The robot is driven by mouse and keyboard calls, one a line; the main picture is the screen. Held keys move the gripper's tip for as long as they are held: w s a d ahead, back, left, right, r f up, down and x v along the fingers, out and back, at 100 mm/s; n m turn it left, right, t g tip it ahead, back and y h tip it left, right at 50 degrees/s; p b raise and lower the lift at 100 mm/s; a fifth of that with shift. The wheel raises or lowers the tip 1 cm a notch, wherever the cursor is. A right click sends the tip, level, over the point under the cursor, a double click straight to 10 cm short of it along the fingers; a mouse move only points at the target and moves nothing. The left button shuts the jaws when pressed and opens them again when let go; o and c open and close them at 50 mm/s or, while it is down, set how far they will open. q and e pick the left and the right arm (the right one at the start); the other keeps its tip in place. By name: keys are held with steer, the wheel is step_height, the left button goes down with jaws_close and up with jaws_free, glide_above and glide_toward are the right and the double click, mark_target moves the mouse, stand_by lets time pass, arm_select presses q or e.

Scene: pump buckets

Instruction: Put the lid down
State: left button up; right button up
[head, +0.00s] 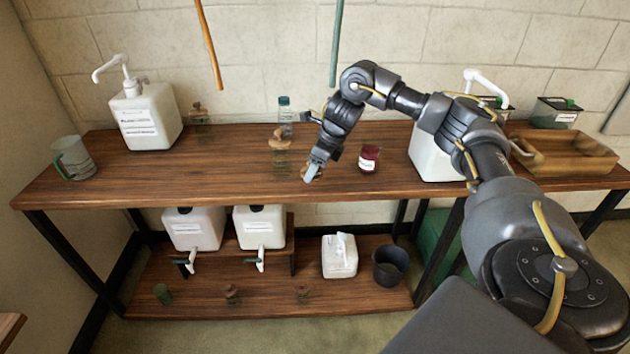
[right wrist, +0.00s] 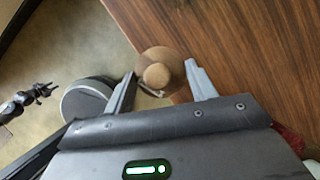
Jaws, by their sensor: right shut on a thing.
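The lid is a round brown disc with a knob on top. It shows between my right gripper's fingers (right wrist: 160,82) in the right wrist view, where the lid (right wrist: 157,67) sits over the shelf's front edge with floor beyond. In the head view my right gripper (head: 311,173) points down near the front edge of the upper wooden shelf, shut on the lid, which is mostly hidden there. A dark red jar with a white label (head: 370,159) stands just right of the gripper. My left gripper does not show in the head view.
A glass jar with a brown knobbed top (head: 281,160) stands close left of the gripper. A small green-capped bottle (head: 285,115) is behind. A wooden tray (head: 603,164) is right. Shelf left of centre is clear.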

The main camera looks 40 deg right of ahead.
mark_target(315, 187)
steer(key=shift+w+d+f, duration=0.4)
steer(key=shift+w+f, duration=0.1)
steer(key=shift+f, duration=0.2)
steer(key=f, duration=0.3)
steer(key=shift+w+d, duration=0.1)
steer(key=shift+d, duration=0.1)
steer(key=shift+f, duration=0.3)
steer(key=o, duration=1)
steer(key=shift+c, duration=0.2)
steer(key=shift+r, duration=0.1)
